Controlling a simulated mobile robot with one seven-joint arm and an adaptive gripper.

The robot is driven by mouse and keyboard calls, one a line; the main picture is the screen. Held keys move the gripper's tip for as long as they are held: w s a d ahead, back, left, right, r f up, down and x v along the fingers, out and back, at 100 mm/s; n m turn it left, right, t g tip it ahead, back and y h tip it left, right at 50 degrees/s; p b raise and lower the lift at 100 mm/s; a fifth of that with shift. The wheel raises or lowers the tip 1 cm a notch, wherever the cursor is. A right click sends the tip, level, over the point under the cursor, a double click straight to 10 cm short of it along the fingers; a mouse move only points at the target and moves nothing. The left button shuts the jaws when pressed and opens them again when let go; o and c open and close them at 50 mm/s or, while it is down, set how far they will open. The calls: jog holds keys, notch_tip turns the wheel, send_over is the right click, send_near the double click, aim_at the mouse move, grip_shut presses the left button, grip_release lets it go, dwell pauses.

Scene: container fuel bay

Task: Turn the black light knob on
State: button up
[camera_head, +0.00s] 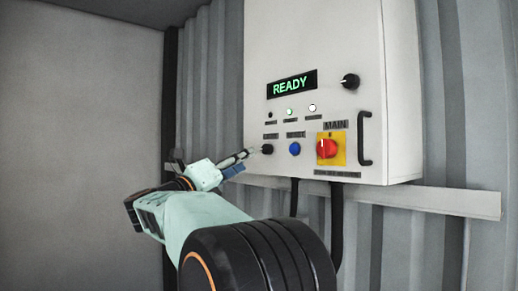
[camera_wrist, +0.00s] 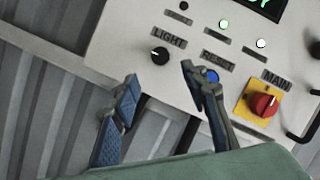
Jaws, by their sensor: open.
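The black light knob (camera_head: 267,149) is at the lower left of the white control box, and its white mark points left in the head view. In the wrist view the black light knob (camera_wrist: 160,56) sits under the label "LIGHT", its mark towards the upper left. My gripper (camera_head: 246,154) is just left of the knob in the head view. In the wrist view my gripper (camera_wrist: 160,78) is open and empty, with the knob beyond the gap between its fingertips. I see no contact with the knob.
The blue reset button (camera_wrist: 210,76) is right of the knob, partly behind the right finger. The red main switch (camera_head: 327,148) on a yellow plate is further right. A second black knob (camera_head: 350,81) and a black handle (camera_head: 365,139) are on the box. The display (camera_head: 292,84) reads "READY".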

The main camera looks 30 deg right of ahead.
aim_at(265, 151)
jog(key=p+x, duration=0.3)
jog(key=x, duration=0.6)
jog(key=shift+c, duration=0.7)
grip_shut()
